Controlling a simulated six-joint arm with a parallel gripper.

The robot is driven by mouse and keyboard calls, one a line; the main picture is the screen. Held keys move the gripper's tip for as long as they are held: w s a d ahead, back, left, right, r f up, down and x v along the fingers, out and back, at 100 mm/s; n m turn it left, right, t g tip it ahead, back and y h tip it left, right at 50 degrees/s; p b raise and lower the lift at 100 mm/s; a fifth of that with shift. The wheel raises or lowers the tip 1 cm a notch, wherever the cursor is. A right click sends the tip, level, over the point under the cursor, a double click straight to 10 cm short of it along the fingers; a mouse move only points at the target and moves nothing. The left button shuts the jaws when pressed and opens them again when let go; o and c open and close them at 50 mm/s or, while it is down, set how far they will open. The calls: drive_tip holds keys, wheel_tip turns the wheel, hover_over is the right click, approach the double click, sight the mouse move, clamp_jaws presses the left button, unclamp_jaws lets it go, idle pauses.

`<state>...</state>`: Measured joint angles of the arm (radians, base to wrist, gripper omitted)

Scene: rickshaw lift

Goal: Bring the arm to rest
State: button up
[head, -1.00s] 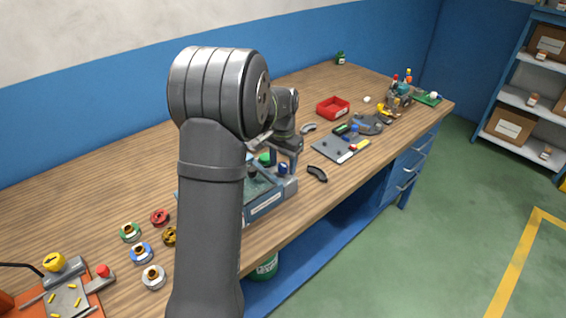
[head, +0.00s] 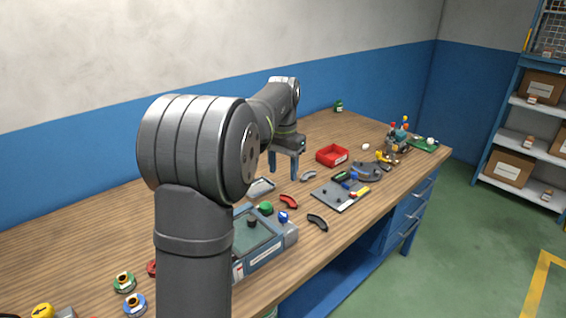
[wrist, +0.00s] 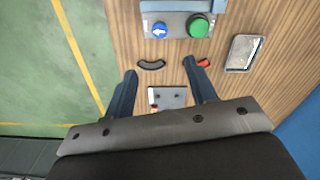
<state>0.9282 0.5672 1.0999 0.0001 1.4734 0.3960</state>
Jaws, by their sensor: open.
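My gripper (head: 283,172) is raised above the wooden bench, with its two fingers apart and pointing down. Nothing is between them. The same black piece (head: 317,222) and red piece (head: 288,202) lie on the bench in the head view. My upper arm hides part of the bench at the left.
A grey-blue device (head: 262,258) with green and blue knobs stands at the front. A grey plate (head: 330,199) with small parts, a grey curved piece (head: 308,176) and a red tray (head: 332,156) lie to the right.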

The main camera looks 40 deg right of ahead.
sight(283, 215)
drive_tip(key=shift+r, duration=0.85)
drive_tip(key=shift+f, duration=0.1)
wheel_tip(283, 215, down, 17)
drive_tip(key=shift+f, duration=0.15)
idle(0.3)
drive_tip(key=shift+f, duration=0.1)
drive_tip(key=n, duration=0.3)
drive_tip(key=shift+n, duration=0.4)
drive_tip(key=n, duration=0.9)
drive_tip(key=shift+n, duration=2)
idle(0.4)
